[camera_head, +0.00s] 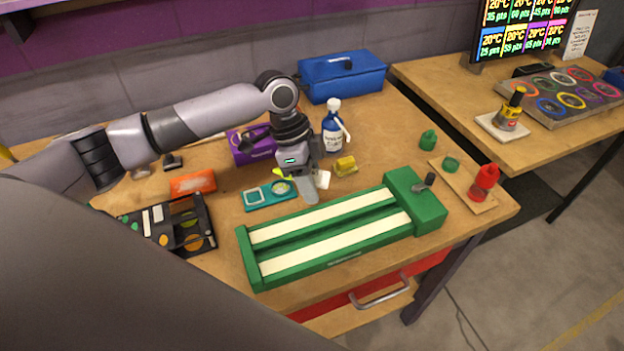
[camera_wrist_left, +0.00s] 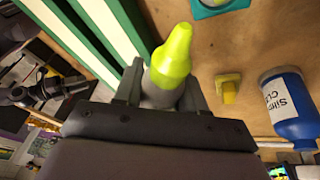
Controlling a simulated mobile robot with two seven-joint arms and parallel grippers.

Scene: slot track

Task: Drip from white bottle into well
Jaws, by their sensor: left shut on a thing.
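My left gripper (camera_head: 305,183) is shut on a small white bottle with a lime-green nozzle (camera_wrist_left: 175,55). The nozzle shows in the head view (camera_head: 278,173), tilted sideways to the left of the gripper; the bottle's body (camera_wrist_left: 160,92) is mostly hidden between the fingers. A teal tray (camera_head: 256,205) with a square and a round well (camera_head: 281,188) lies on the table just left of and below the gripper. The tray's edge also shows at the top of the wrist view (camera_wrist_left: 222,10), apart from the nozzle. A dark gripper-like part (camera_wrist_left: 40,92), perhaps my right one, shows unclearly there.
The green slot track (camera_head: 330,262) lies in front of the tray. A blue bottle (camera_head: 333,135) and a yellow block (camera_head: 345,165) stand behind and right. A purple box (camera_head: 252,146), an orange block (camera_head: 193,183) and a black rack (camera_head: 200,243) are at left.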

